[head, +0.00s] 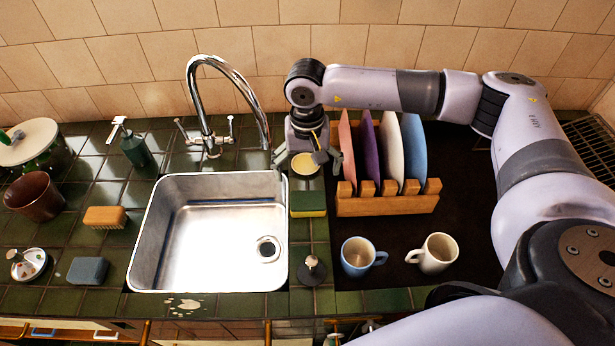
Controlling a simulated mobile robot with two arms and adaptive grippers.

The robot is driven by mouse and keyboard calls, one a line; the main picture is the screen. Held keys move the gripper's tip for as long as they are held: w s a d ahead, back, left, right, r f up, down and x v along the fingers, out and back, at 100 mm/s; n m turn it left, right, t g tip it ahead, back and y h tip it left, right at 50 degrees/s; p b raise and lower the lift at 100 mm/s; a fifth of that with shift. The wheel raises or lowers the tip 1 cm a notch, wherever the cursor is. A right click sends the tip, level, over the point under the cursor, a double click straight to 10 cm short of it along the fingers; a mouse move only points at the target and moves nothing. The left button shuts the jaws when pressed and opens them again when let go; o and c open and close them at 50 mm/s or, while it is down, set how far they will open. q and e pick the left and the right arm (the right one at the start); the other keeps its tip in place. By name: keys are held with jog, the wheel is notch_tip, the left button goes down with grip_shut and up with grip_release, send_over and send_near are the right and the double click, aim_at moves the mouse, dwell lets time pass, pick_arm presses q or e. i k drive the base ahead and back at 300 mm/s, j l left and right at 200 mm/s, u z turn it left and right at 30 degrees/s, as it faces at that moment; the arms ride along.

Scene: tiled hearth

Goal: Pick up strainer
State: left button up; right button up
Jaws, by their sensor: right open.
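No strainer can be identified with certainty. A small round pale-yellow piece with a light rim (304,167) is on the narrow tiled strip right of the sink, directly below my right gripper (306,159). My right gripper points down with its fingers apart and partly covers this piece; I cannot tell whether they touch. A dark round plug-like piece with an upright stem (313,271) stands right of the sink. My left gripper is not in view.
The steel sink (180,272) is empty. A yellow-green sponge (308,204) lies just in front of my right gripper. A wooden rack (385,205) with several plates stands close on the right, with a blue mug (357,257) and white mug (436,254) before it. The faucet (207,100) rises left.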

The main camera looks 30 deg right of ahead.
aim_at(28, 265)
jog(key=k+j, duration=0.5)
jog(key=k, duration=0.2)
jog(key=k+j, duration=0.45)
jog(key=k, duration=0.2)
